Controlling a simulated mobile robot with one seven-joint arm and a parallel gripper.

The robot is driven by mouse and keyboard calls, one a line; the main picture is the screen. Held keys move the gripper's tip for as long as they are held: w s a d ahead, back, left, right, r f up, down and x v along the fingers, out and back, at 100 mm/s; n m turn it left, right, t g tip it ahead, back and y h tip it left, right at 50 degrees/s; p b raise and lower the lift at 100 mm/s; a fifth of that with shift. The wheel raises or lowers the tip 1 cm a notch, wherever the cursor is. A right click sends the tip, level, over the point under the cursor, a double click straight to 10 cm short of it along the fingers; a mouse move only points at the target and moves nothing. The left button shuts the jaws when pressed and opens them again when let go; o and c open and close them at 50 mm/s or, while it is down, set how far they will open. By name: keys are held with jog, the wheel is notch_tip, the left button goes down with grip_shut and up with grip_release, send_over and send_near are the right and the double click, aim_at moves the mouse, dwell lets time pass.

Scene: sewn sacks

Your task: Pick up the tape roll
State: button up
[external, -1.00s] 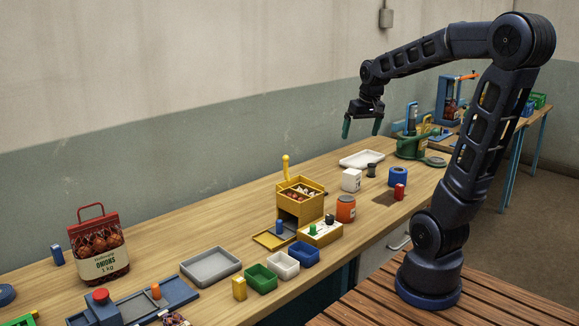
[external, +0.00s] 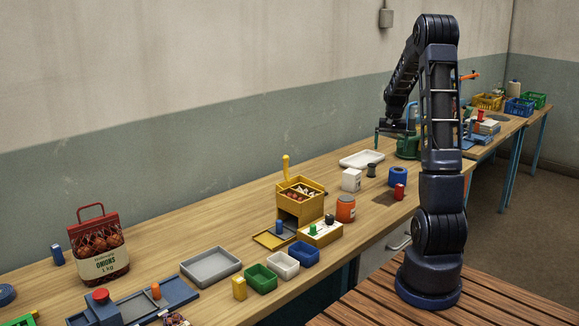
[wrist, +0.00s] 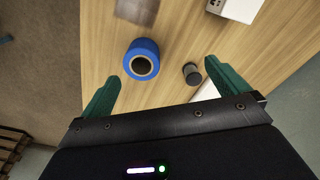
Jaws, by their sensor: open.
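The tape roll (external: 398,175) is a blue ring standing on the wooden bench, right of the white box. In the wrist view the tape roll (wrist: 130,60) is seen from above, with its dark central hole, between the fingers but nearer the left one. My gripper (external: 396,137) has green fingers and hangs above the bench, behind and higher than the roll; my arm partly hides it.
A small dark cylinder (wrist: 191,76) stands close to the roll, near the right finger.

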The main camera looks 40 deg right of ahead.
jog(key=m, duration=0.1)
send_over(399, 169)
jog(key=f, duration=0.2)
jog(key=a+f, duration=0.1)
jog(key=f, duration=0.1)
jog(key=shift+w, duration=0.1)
jog(key=shift+d+f, duration=0.4)
jog(key=shift+f, duration=5.25)
jog(key=c, duration=1.1)
jog(key=shift+r, duration=0.15)
